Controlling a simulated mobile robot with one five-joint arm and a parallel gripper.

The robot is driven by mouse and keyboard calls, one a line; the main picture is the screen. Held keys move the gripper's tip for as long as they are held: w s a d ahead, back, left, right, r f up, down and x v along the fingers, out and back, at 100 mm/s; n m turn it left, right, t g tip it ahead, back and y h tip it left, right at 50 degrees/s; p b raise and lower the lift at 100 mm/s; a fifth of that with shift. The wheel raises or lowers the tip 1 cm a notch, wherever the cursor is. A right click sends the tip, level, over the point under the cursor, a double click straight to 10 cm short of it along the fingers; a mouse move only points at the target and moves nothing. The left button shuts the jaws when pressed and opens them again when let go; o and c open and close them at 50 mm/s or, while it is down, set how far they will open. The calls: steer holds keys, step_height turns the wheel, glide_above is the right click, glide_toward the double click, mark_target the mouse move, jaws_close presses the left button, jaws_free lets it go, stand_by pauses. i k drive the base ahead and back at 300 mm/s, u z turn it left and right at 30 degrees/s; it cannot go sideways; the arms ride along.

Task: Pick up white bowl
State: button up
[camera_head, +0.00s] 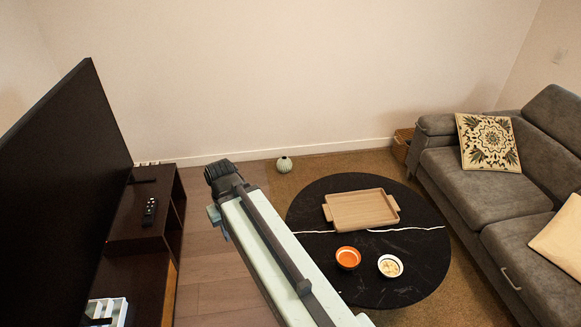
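The white bowl (390,274) sits upright on the near part of the round black table, with pale, lumpy contents inside it. It is right of an orange-lined bowl (348,258), with a small gap between them. My arm reaches up from the bottom middle of the view, left of both bowls, and ends in a dark joint over the wooden floor. I cannot make out any gripper fingers in this view. No part of my arm touches the white bowl.
The black table (425,262) also bears a wooden tray (360,209) and a thin white cord-like strip. A grey sofa (475,195) stands right, a TV (70,180) on a dark cabinet (140,228) left. A small pale vase (284,164) stands near the wall. Wooden floor lies left.

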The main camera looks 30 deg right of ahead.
mark_target(390, 266)
steer(key=z, duration=1.95)
steer(key=k, duration=0.5)
steer(key=u, duration=2.85)
steer(key=k, duration=0.95)
steer(key=u, duration=0.05)
